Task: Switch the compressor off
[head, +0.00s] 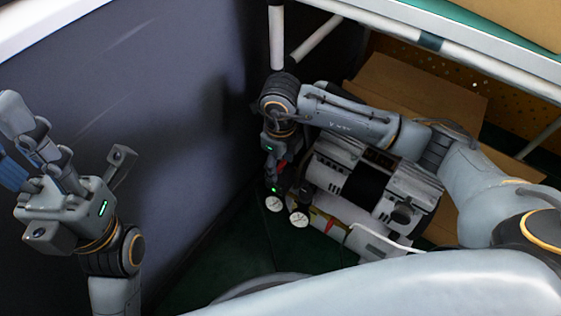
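The compressor (366,187), grey and black with a white lower body, stands on the dark green floor under the table, partly hidden behind my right arm. Two round white gauges (298,218) sit at its left end. A small red part (282,164) shows beside my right gripper; I cannot tell if it is the switch. My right gripper (274,182) points down at the compressor's left end, just above the gauges. Its fingertips are unclear, and contact cannot be told. My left gripper (28,150) is raised at the far left, away from the compressor; its finger opening is unclear.
A dark grey-blue panel (150,120) stands to the left of the compressor. A table with a pale edge (470,55) and white legs overhangs it. Cardboard (420,85) lies behind it. A strip of dark green floor (215,250) is free in front of the gauges.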

